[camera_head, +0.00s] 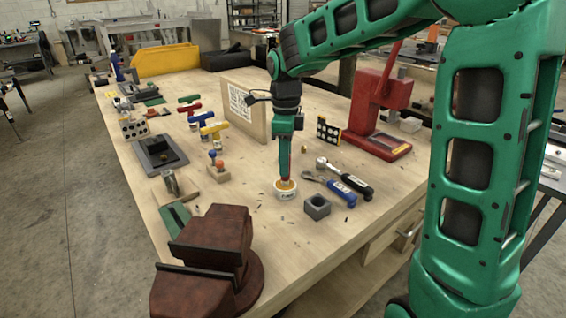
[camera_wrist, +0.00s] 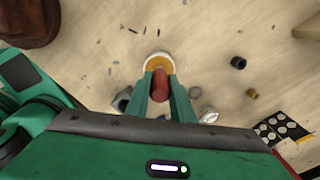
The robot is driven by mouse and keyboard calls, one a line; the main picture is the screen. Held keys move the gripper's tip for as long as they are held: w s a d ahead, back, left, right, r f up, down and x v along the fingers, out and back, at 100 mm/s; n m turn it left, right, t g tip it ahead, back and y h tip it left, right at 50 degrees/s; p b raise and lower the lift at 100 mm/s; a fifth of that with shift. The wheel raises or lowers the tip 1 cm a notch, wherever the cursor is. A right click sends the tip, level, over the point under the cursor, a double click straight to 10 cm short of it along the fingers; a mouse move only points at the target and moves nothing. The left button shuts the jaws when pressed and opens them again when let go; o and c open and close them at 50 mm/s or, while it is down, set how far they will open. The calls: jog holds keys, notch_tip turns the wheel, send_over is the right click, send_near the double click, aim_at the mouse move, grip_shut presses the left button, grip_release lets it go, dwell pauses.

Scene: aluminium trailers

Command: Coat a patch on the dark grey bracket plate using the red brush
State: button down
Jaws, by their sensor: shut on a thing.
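My gripper (camera_head: 285,176) points straight down over the front middle of the bench. In the wrist view its fingers (camera_wrist: 160,92) are shut on the red brush (camera_wrist: 160,78), seen end-on as a red handle. The brush stands over a small white tub (camera_head: 286,194) with yellow-orange content; the tub also shows in the wrist view (camera_wrist: 147,60). The bristles are hidden, so I cannot tell how deep they sit. A dark grey plate with a raised dark part (camera_head: 160,153), seemingly the bracket plate, lies at the bench's left side, well away from my gripper.
A brown vise (camera_head: 207,245) stands at the front left. A grey hollow block (camera_head: 317,207) and hand tools (camera_head: 345,180) lie right of the tub. Coloured T-handles (camera_head: 201,119), a wooden box (camera_head: 243,110) and a red press (camera_head: 375,115) stand farther back.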

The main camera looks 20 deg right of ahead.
jog(key=shift+r, duration=3.5)
